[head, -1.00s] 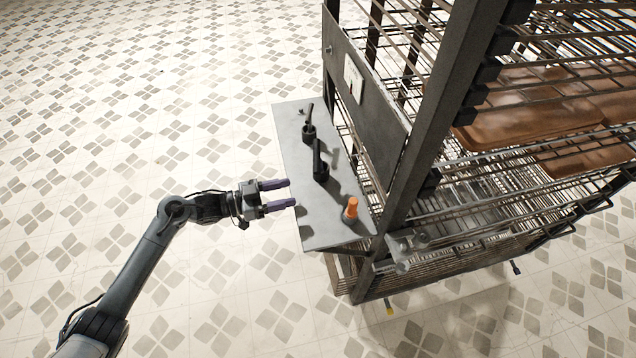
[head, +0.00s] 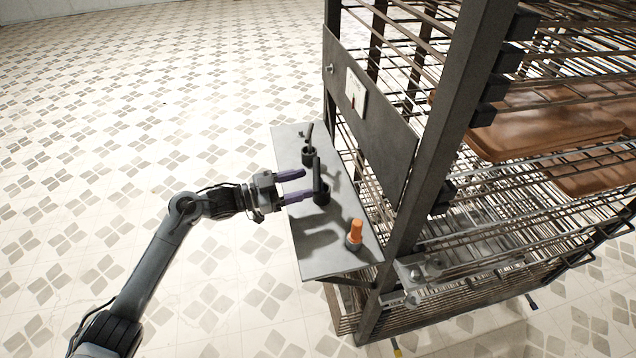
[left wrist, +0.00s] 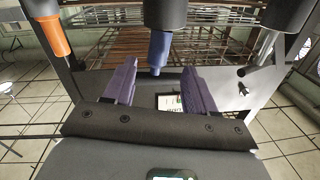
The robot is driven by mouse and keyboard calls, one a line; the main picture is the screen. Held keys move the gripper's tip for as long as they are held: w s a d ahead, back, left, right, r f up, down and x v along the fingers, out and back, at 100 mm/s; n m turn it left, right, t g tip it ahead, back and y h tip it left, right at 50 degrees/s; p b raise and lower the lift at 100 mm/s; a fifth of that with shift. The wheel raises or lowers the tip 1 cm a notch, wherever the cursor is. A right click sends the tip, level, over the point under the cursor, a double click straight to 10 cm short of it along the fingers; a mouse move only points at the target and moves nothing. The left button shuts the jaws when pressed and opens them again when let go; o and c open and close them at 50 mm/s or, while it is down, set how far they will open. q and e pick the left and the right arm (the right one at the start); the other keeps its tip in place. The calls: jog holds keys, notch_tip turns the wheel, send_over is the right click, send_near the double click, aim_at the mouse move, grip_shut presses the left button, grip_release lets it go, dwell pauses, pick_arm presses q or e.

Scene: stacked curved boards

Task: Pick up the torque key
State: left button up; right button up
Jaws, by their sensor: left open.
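Three handled tools stand in dark round holders on a grey side shelf (head: 318,258). The middle one has a dark upright handle (head: 316,174), which looks blue-purple in the left wrist view (left wrist: 159,48). The nearest has an orange handle (head: 356,230), at upper left in the left wrist view (left wrist: 50,36). The far one is a dark tool (head: 308,140). I cannot tell for certain which is the torque key. My left gripper (head: 308,184) is open, its purple fingers level with the middle handle and just left of it. In the left wrist view the handle lies between the finger lines.
A dark metal rack (head: 440,120) with wire shelves stands right behind the side shelf. Brown curved boards (head: 540,125) lie in it. A white dial plate (head: 356,90) is on its side panel. The tiled floor to the left is clear.

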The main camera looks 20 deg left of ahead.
aim_at(318, 182)
pick_arm(q)
jog(key=shift+f+b+x, duration=0.15)
jog(key=shift+b+x, duration=0.15)
jog(key=shift+x, duration=1)
jog(key=shift+f+b+x, duration=0.1)
jog(key=shift+b+x, duration=0.2)
jog(key=shift+x, duration=1.05)
jog(key=shift+s, duration=0.1)
jog(key=shift+c, duration=0.5)
grip_shut()
